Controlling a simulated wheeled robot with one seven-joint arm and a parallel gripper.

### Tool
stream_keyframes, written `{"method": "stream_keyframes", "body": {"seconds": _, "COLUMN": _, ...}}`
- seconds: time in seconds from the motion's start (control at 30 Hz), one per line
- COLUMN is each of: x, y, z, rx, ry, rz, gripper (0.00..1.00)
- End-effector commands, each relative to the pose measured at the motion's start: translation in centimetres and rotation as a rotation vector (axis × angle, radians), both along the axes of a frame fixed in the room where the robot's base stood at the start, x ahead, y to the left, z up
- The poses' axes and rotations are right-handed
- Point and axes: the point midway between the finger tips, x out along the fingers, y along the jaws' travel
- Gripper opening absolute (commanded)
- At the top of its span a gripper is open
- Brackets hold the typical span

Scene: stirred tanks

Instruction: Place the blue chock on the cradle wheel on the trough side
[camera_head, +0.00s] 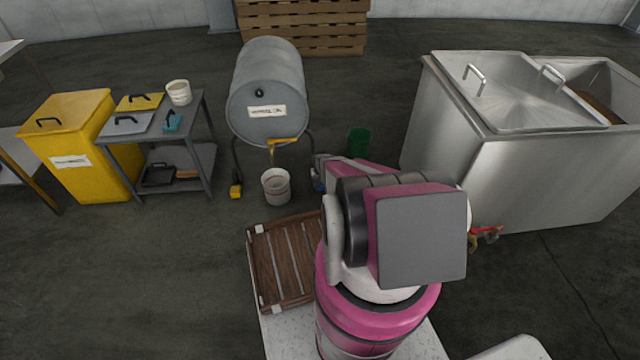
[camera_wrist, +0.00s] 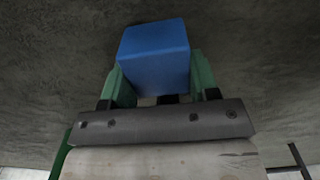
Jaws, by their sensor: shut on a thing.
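The blue chock (camera_wrist: 155,55) is a plain block held between the two green fingers of my gripper (camera_wrist: 160,80) in the wrist view, with dark floor behind it. In the head view, my gripper (camera_head: 320,165) is low, just right of the drum cradle (camera_head: 310,150), and a bit of blue shows there. My arm hides most of it. The grey drum (camera_head: 268,85) lies on the cradle. A yellow chock (camera_head: 236,190) sits on the floor by the cradle's left leg. The cradle wheels are too small or hidden to tell. The steel trough (camera_head: 500,165) stands at the right.
A white bucket (camera_head: 276,187) stands under the drum's yellow tap (camera_head: 282,141). A green bin (camera_head: 358,141) stands behind my arm. A wooden slatted rack (camera_head: 282,262) is at the front. A cart (camera_head: 160,135) and yellow bin (camera_head: 75,150) stand left. Floor between cradle and trough is partly clear.

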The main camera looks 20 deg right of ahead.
Motion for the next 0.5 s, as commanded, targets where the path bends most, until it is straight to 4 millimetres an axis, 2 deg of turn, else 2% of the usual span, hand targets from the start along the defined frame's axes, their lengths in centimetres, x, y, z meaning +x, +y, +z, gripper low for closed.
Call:
{"method": "stream_keyframes", "body": {"seconds": 0.13, "x": 0.03, "y": 0.0, "z": -0.34, "rx": 0.0, "ry": 0.0, "rz": 0.0, "gripper": 0.23}}
{"method": "stream_keyframes", "body": {"seconds": 0.17, "x": 0.01, "y": 0.01, "z": -0.29, "rx": 0.0, "ry": 0.0, "rz": 0.0, "gripper": 0.65}}
{"method": "stream_keyframes", "body": {"seconds": 0.2, "x": 0.0, "y": 0.01, "z": -0.28, "rx": 0.0, "ry": 0.0, "rz": 0.0, "gripper": 0.78}}
{"method": "stream_keyframes", "body": {"seconds": 0.23, "x": -0.01, "y": 0.01, "z": -0.28, "rx": 0.0, "ry": 0.0, "rz": 0.0, "gripper": 0.8}}
{"method": "stream_keyframes", "body": {"seconds": 0.5, "x": -0.01, "y": 0.01, "z": -0.23, "rx": 0.0, "ry": 0.0, "rz": 0.0, "gripper": 0.8}}
